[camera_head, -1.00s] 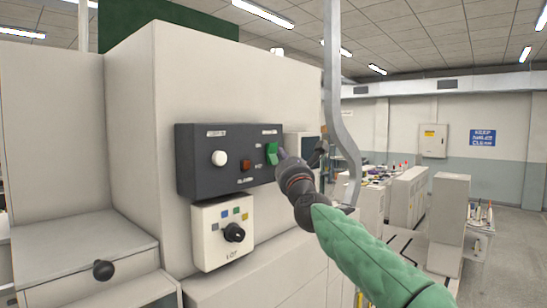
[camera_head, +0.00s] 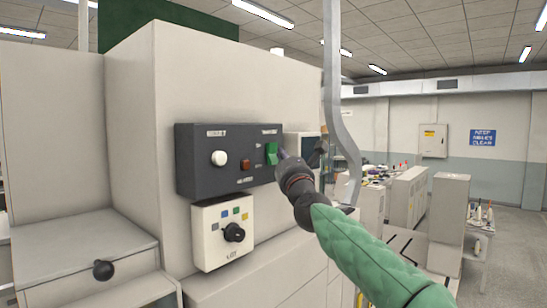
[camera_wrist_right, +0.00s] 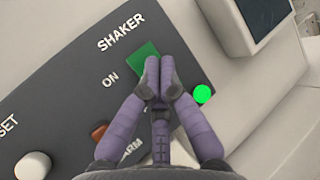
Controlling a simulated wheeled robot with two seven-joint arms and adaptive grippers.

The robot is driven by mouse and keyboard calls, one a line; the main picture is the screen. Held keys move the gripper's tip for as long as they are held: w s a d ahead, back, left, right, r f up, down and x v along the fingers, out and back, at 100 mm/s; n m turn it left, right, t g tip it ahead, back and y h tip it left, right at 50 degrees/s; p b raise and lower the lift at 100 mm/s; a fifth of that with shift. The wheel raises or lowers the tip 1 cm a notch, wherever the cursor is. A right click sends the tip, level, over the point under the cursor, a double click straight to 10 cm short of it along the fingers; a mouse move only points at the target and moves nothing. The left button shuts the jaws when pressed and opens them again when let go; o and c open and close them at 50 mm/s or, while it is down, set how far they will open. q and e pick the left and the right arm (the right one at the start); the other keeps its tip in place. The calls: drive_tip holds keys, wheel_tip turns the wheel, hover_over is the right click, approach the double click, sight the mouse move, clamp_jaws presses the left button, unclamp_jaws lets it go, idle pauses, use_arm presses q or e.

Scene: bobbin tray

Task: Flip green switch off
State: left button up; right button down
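The green switch (camera_head: 271,153) is on the dark control panel (camera_head: 205,181), near its right end. In the right wrist view the green switch (camera_wrist_right: 143,59) sits beside the words SHAKER and ON. My right gripper (camera_head: 283,155) is at the panel's right end, its tips close to the switch. In the wrist view the right gripper's (camera_wrist_right: 160,77) fingertips are together with nothing between them, and they cover the switch's lower right part. Whether they touch it I cannot tell. A round green light (camera_wrist_right: 202,94) glows beside the fingers. My left gripper is not in view.
A white knob (camera_head: 219,158) and an orange-brown button (camera_head: 245,165) are on the same panel. A white box with a black dial (camera_head: 234,232) is below it. A grey bent pipe (camera_head: 344,130) stands right of the machine. A screen (camera_wrist_right: 262,15) is nearby.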

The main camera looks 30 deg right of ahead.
drive_tip(key=shift+w+a, duration=0.1)
drive_tip(key=shift+w, duration=0.05)
drive_tip(key=shift+w+a+f, duration=0.1)
drive_tip(key=shift+w, duration=0.1)
drive_tip(key=shift+w+a, duration=0.1)
drive_tip(key=shift+w, duration=0.05)
idle(0.8)
drive_tip(key=shift+w+a+f, duration=0.2)
drive_tip(key=shift+w+f, duration=0.15)
idle(0.6)
drive_tip(key=shift+f, duration=0.1)
drive_tip(key=shift+s+d+f+b, duration=0.1)
drive_tip(key=shift+s+b, duration=0.15)
drive_tip(key=shift+b, duration=0.3)
drive_tip(key=shift+s, duration=0.1)
